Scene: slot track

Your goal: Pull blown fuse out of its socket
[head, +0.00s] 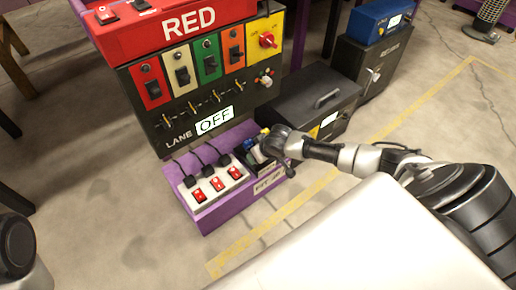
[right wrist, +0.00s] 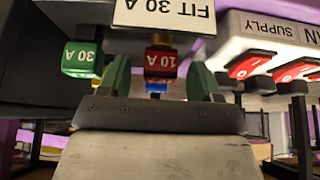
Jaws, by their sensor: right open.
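A red fuse (right wrist: 160,62) marked 10 A sits under the "FIT 30 A" label (right wrist: 165,14) in the right wrist view, which shows its lettering upside down. A green fuse (right wrist: 80,58) marked 30 A is to the left of the fingers. In the head view my right gripper (head: 272,146) is over the dark fuse holder on the purple bench and hides most of it. My left gripper is not in view.
A white power strip (head: 213,187) with red switches and black plugs is left of the fuse holder, on the purple bench (head: 212,217). Behind stands the lane panel (head: 160,105) with its OFF sign. A dark toolbox (head: 312,100) is at back right. The floor in front is clear.

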